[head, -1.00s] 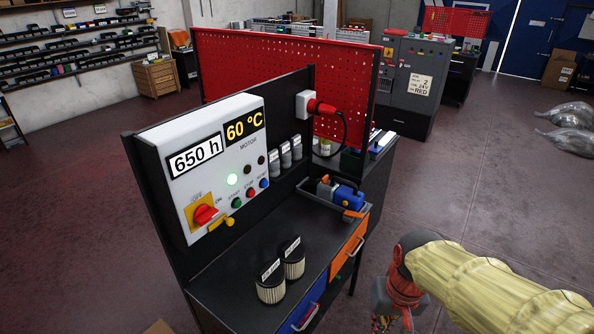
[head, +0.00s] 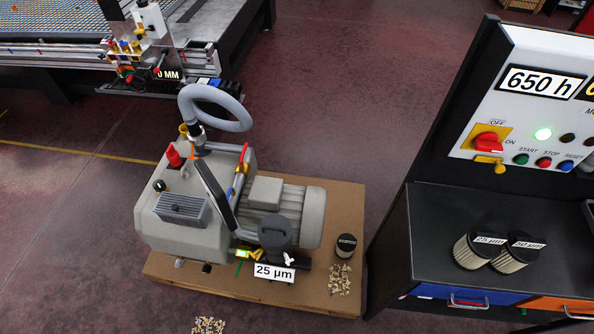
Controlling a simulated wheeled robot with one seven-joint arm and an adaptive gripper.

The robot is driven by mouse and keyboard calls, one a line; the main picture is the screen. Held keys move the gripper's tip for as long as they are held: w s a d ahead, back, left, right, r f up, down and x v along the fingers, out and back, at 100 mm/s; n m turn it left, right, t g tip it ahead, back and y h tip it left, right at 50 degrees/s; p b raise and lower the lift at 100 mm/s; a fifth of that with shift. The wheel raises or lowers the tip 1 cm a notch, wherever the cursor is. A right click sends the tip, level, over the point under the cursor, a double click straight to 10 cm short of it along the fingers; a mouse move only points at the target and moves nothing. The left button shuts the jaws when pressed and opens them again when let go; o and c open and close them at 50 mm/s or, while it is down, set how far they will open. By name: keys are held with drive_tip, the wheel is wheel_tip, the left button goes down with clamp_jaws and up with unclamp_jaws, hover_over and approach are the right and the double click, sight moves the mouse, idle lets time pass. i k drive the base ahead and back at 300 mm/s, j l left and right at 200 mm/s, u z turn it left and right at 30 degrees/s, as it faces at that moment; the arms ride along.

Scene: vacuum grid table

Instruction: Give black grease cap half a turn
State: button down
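A grey vacuum pump with a motor (head: 272,208) stands on a brown pallet (head: 315,296) in the head view. A small round black part (head: 159,185) sits on the left of the pump body. A black round housing (head: 275,232) stands at the pump's front, above a "25 µm" label (head: 274,273). A short black cylinder with a pale label (head: 346,246) stands on the pallet at the right. I cannot tell which black part, if any, is the grease cap. My gripper is not in view.
A control cabinet (head: 420,180) with a worktop and two pleated filters (head: 475,250) stands at right. Small pale pieces lie on the pallet (head: 340,280) and floor (head: 208,325). The grid table (head: 70,22) is behind left. Floor between pump and cabinet is clear.

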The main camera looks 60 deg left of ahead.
sight(207, 269)
drive_tip(key=u, duration=3)
